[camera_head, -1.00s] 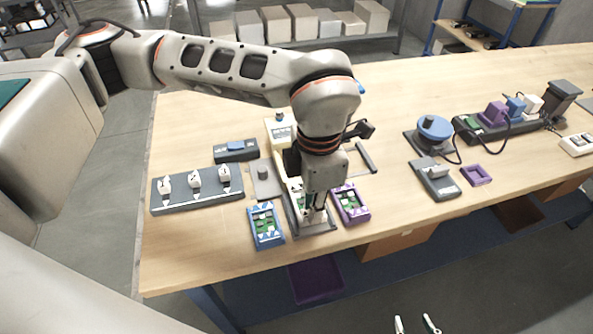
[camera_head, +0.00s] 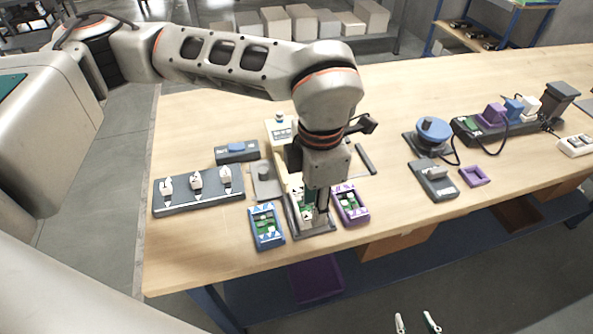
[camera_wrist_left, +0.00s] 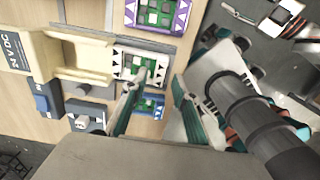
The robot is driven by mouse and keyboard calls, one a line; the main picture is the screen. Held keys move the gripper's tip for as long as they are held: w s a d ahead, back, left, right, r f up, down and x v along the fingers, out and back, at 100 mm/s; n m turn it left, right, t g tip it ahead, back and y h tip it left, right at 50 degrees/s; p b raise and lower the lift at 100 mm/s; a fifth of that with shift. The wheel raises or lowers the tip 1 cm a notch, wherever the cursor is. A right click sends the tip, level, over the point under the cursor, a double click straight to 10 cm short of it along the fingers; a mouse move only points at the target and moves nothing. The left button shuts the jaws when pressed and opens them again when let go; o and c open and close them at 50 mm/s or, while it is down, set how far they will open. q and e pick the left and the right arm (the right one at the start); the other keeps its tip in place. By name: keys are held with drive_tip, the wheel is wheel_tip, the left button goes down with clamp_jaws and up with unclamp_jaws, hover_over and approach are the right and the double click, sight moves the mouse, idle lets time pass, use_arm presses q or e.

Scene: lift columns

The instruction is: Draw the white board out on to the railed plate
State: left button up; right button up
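The white board (camera_wrist_left: 136,62), with green patches and white blocks, shows at the mouth of the cream housing (camera_wrist_left: 88,58) in the left wrist view; it also shows in the head view (camera_head: 307,209). The dark grey railed plate (camera_head: 318,229) lies in front of the housing, near the table's front edge, partly hidden by my arm. My left gripper (camera_wrist_left: 158,77) is over the board's outer end, fingers apart, one fingertip overlapping the board in the picture. I cannot tell whether it touches. My right gripper (camera_head: 416,323) is open and empty at the bottom of the head view.
A blue-framed board (camera_head: 267,228) and a purple-framed board (camera_head: 350,204) flank the plate closely. A grey panel with white switches (camera_head: 198,191) lies left. A blue dial (camera_head: 434,129), a grey block (camera_head: 433,180) and a purple tray (camera_head: 475,176) lie right. Front right tabletop is partly clear.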

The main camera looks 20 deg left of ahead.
use_arm(q)
drive_tip(key=shift+r+p, duration=0.75)
drive_tip(key=shift+r, duration=1.35)
drive_tip(key=shift+f, duration=0.1)
